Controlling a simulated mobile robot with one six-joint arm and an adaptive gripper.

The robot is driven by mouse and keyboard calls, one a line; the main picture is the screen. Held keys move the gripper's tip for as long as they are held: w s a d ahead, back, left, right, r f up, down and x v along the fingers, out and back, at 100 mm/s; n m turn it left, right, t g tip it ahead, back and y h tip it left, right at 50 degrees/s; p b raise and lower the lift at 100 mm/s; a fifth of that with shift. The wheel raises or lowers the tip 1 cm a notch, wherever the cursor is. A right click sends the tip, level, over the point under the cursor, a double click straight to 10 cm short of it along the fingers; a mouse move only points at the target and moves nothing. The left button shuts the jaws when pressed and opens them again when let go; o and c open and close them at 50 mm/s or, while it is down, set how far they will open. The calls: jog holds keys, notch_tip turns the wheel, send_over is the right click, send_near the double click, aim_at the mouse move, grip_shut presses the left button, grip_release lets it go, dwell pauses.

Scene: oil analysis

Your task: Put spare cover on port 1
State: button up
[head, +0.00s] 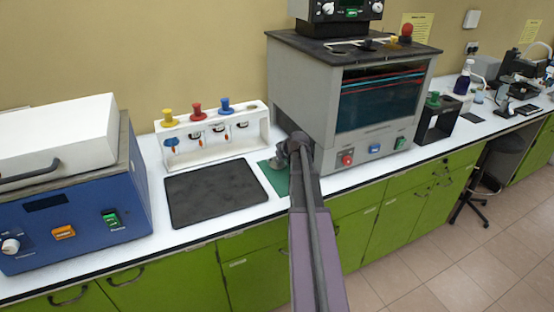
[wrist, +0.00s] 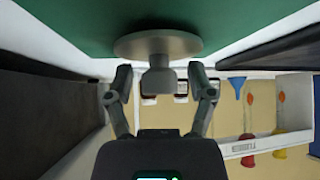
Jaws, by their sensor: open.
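The spare cover, a grey disc with a knob, lies on the green mat in the wrist view (wrist: 157,44). Its knob sits between the two fingers of my gripper (wrist: 160,76), which is open, with a visible gap on each side. In the head view my gripper (head: 293,146) is over the green mat (head: 279,180), and my arm hides most of the cover. The grey bath unit (head: 305,88) stands just behind, with openings in its dark top (head: 340,48). I cannot tell which opening is port 1.
A white rack (head: 212,137) with yellow, red and blue funnels stands left of my gripper, behind a dark flat pad (head: 215,192). A blue device (head: 75,215) stands at far left. A black stand (head: 437,120) with a green funnel is right of the bath.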

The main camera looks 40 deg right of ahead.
jog(key=shift+r, duration=0.2)
jog(key=shift+p+v, duration=0.9)
jog(key=shift+v, duration=0.05)
jog(key=p+v, duration=0.7)
jog(key=v, duration=0.3)
jog(key=shift+s, duration=0.1)
jog(key=shift+a, duration=0.15)
